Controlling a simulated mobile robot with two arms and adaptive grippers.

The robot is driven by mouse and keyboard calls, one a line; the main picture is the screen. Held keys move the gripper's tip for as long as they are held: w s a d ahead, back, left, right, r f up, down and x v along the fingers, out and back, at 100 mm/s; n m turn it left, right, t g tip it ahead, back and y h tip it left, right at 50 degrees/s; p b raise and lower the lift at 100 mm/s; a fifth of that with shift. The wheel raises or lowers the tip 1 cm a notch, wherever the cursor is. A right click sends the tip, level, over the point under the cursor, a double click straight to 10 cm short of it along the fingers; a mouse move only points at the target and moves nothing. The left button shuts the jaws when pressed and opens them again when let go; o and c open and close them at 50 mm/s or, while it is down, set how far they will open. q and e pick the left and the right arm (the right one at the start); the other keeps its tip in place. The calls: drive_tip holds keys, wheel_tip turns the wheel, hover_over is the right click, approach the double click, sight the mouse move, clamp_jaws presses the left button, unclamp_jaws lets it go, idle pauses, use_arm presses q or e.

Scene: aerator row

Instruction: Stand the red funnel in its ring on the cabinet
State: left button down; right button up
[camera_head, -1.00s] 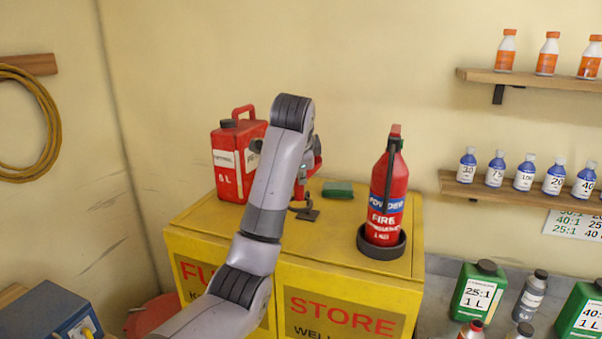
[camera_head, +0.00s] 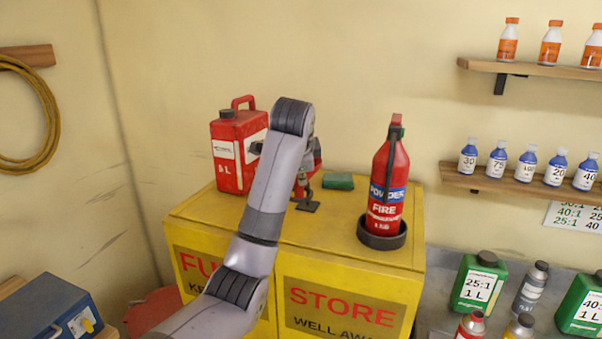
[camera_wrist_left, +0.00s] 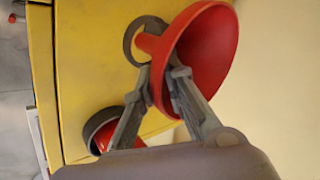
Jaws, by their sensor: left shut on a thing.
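The red funnel (camera_wrist_left: 207,55) is tilted in my left gripper (camera_wrist_left: 162,85), whose fingers are shut on it. Its wide mouth faces right in the left wrist view and its spout points left. A dark grey ring (camera_wrist_left: 128,41) shows behind the spout tip against the yellow cabinet (camera_wrist_left: 85,65). I cannot tell whether the spout is inside the ring or only in front of it. In the head view a little of the funnel (camera_head: 317,153) shows beside my arm above the cabinet top (camera_head: 338,228). My arm hides the rest. My right gripper is not seen.
A fire extinguisher (camera_head: 388,185) stands in a dark round holder (camera_head: 382,240) at the cabinet's right. A red canister (camera_head: 228,160) stands at back left. A green block (camera_head: 338,181) lies near the back. Bottle shelves (camera_head: 520,188) are on the right wall.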

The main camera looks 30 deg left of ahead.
use_arm(q)
drive_tip(key=shift+f+b, duration=0.7)
drive_tip(key=shift+f, duration=1.1)
drive_tip(key=shift+f, duration=0.1)
drive_tip(key=c, duration=1.6)
unclamp_jaws()
drive_tip(key=shift+o, duration=0.2)
